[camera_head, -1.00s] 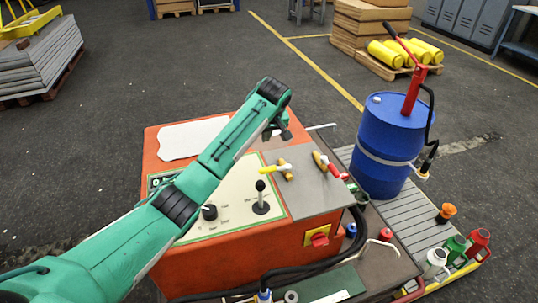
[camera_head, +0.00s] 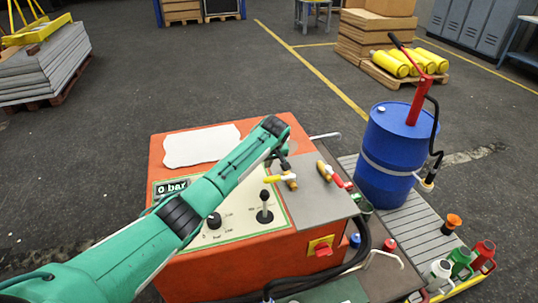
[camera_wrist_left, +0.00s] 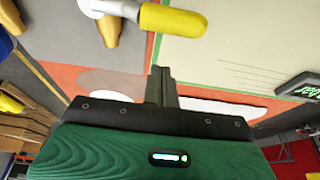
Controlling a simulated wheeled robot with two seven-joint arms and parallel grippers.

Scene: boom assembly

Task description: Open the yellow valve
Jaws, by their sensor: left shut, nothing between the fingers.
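The yellow valve's handle (camera_head: 271,180) sits on the grey plate of the orange machine, pointing left from its brass body (camera_head: 291,181). In the left wrist view the yellow handle (camera_wrist_left: 172,19) shows at the top, with its white hub and brass body to its left. My left gripper (camera_head: 285,163) is shut and empty, just above and behind the valve in the head view. My right gripper is not in view.
A second valve with a red handle (camera_head: 338,181) is to the right on the same plate. A black-knobbed lever (camera_head: 265,207) stands in front. The display (camera_head: 172,188) reads 0 bar. A blue barrel (camera_head: 392,155) with a red pump stands to the right.

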